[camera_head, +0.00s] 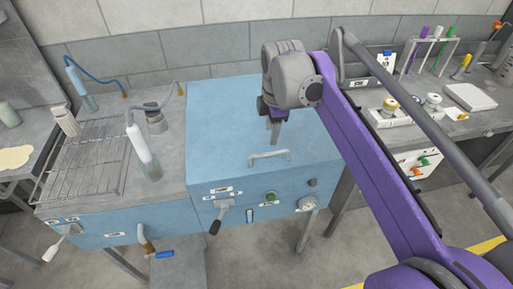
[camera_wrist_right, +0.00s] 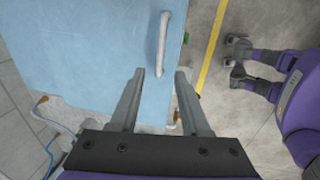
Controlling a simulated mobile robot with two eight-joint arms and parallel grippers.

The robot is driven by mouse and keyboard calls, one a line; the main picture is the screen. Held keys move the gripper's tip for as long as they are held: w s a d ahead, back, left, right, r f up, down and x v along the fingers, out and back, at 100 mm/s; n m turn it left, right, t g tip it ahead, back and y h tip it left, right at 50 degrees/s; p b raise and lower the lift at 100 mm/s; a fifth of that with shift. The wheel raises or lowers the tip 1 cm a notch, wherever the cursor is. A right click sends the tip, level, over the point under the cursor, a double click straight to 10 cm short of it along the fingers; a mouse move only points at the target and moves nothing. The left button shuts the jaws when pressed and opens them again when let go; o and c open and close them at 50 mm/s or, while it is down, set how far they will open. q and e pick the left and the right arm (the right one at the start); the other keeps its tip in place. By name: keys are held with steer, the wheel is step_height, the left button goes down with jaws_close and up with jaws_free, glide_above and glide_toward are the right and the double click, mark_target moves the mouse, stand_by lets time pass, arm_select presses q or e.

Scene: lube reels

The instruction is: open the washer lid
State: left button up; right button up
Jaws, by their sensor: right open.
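The washer is a blue box with a flat blue lid (camera_head: 225,130) on top, and the lid lies closed. A pale bar handle (camera_head: 269,156) stands on the lid near its front edge. In the right wrist view the handle (camera_wrist_right: 162,42) shows beyond the fingertips, over the blue lid (camera_wrist_right: 90,50). My right gripper (camera_head: 275,138) is above the lid, a little behind the handle in the head view. Its two fingers (camera_wrist_right: 160,78) are apart with nothing between them, and they do not appear to touch the handle. My left gripper is not in view.
Left of the lid are a wire rack (camera_head: 85,160), a clear bottle (camera_head: 143,150) and a grey fitting (camera_head: 155,118). A lever (camera_head: 219,215) and knobs are on the washer's front. A bench with a white tray (camera_head: 470,97) is at right. The lid's top is otherwise clear.

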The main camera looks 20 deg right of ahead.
mark_target(269, 153)
steer(key=f, duration=0.3)
steer(key=w+f, duration=0.1)
steer(key=f, duration=0.5)
steer(key=shift+w+d+f+b, duration=0.25)
steer(key=shift+w+f+b, duration=0.05)
steer(key=shift+f+b, duration=0.05)
jaws_close()
stand_by(0.9)
